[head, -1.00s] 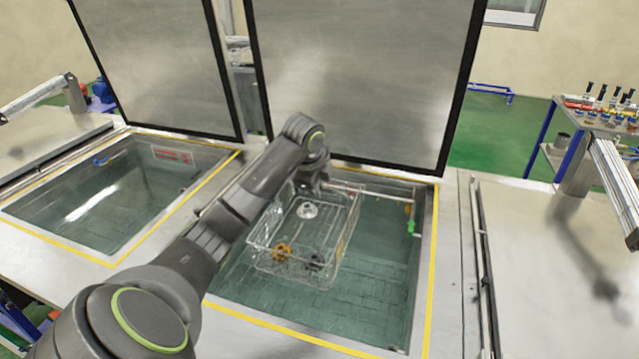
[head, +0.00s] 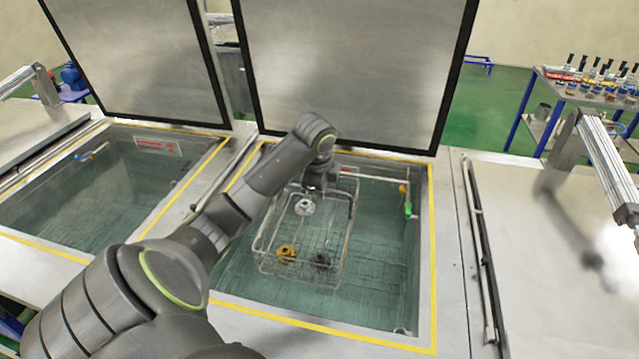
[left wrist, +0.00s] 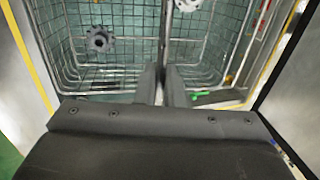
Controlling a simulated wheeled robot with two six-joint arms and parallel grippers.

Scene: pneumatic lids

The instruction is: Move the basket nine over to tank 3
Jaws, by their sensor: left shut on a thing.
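The wire basket (head: 344,240) hangs in or just above the open right-hand tank (head: 385,300). It holds a white part (head: 303,207), an orange part (head: 286,252) and a dark gear-like part (head: 321,259). My left gripper (head: 314,190) is at the back of the basket, mostly hidden by its wrist. In the left wrist view my left gripper (left wrist: 163,88) is shut on a thin bar of the basket (left wrist: 215,70); the dark gear (left wrist: 99,41) and white part (left wrist: 187,4) lie beyond. No tank number is readable. My right gripper is not in view.
A second open tank (head: 60,205) lies to the left, with a raised lid (head: 135,60). The right-hand tank's lid (head: 350,70) also stands up behind it. A closed lid (head: 540,230) is at right. A trolley with bottles (head: 590,90) stands at back right.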

